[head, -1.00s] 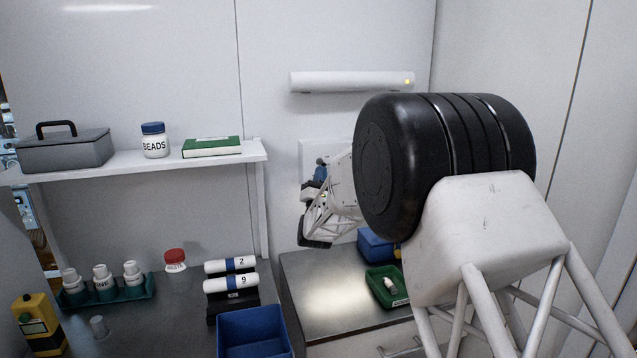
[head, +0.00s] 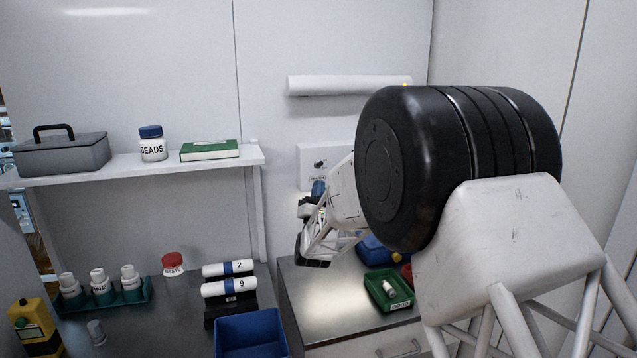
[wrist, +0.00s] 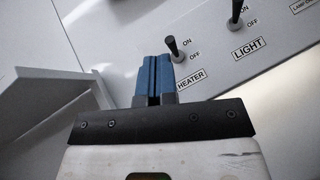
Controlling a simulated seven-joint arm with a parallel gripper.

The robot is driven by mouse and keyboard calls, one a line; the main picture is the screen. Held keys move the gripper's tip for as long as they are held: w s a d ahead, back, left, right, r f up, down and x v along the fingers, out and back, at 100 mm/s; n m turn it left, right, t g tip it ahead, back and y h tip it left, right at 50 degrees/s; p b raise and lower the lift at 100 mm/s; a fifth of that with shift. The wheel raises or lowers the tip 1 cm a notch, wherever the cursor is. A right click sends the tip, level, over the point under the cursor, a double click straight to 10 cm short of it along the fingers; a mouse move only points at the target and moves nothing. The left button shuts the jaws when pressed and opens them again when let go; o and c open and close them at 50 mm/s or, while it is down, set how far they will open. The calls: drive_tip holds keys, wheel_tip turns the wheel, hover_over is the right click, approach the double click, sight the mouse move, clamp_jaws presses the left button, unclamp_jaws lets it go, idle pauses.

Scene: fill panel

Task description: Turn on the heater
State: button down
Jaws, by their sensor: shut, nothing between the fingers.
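The white switch panel (head: 312,180) is on the back wall in the head view, partly hidden by my arm. In the wrist view, the heater switch (wrist: 173,46) is a dark toggle with ON and OFF marks above the HEATER label (wrist: 191,79). Its lever leans up in the picture; I cannot tell its setting surely. My gripper (wrist: 153,60) is shut and empty, its blue fingertips just left of and below this toggle. I cannot tell whether they touch it. In the head view my gripper (head: 318,188) is low in front of the panel.
The light switch (wrist: 236,14) with its LIGHT label is right of the heater switch. A white shelf (head: 130,166) stands left of the panel. A long white wall unit (head: 345,85) hangs above. A steel counter (head: 325,295) with a green tray (head: 376,292) lies below.

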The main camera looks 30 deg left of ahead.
drive_tip(key=shift+s+d+f, duration=0.3)
drive_tip(key=shift+s+d, duration=0.05)
drive_tip(key=shift+s, duration=0.3)
drive_tip(key=shift+s+d+f, duration=0.3)
drive_tip(key=shift+s+f, duration=0.05)
drive_tip(key=shift+s, duration=0.3)
drive_tip(key=shift+s+d+f, duration=0.3)
drive_tip(key=shift+s+d, duration=0.05)
drive_tip(key=shift+s, duration=0.3)
